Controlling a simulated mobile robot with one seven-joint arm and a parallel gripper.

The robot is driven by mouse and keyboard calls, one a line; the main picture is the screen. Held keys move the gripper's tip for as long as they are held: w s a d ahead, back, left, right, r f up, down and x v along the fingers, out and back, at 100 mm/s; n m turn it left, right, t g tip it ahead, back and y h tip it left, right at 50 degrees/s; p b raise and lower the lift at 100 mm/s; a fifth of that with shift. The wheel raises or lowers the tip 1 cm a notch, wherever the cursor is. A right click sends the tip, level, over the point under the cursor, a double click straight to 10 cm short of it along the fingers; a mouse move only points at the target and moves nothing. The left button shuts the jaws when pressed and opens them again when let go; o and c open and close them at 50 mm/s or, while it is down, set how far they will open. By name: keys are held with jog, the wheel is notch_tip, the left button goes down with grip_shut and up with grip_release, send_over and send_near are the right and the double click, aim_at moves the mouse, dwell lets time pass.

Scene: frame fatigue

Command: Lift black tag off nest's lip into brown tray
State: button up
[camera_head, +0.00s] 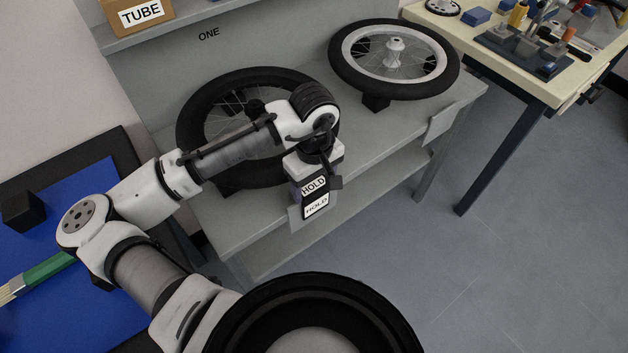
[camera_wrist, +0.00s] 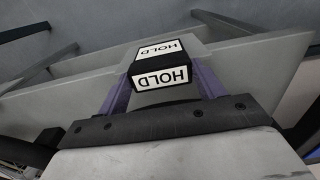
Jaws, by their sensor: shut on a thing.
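The black tag (camera_head: 327,192) is a small dark block with white HOLD labels on two faces. It is at the front edge of the grey bench, below my wrist. In the wrist view, the tag (camera_wrist: 160,66) sits between my gripper's two purple fingers. My gripper (camera_wrist: 161,80) is shut on it. In the head view my gripper (camera_head: 313,188) is mostly hidden by my wrist and the tag. A pale plate (camera_head: 295,217) at the bench edge, perhaps the nest's lip, shows behind the tag; I cannot tell whether they touch. I cannot make out a brown tray.
A spoked wheel (camera_head: 190,128) lies on the bench under my arm. Another wheel (camera_head: 393,58) lies to its right, with a second pale plate (camera_head: 440,122) at the edge. A TUBE box (camera_head: 137,14) is on the shelf. A cluttered workbench (camera_head: 500,70) is at right. The floor between is clear.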

jog(key=c, duration=0.4)
jog(key=shift+r+p, duration=1.8)
jog(key=shift+p, duration=0.05)
jog(key=shift+r, duration=2.55)
notch_tip(320, 180, up, 4)
jog(key=p, duration=0.4)
jog(key=shift+s, duration=0.1)
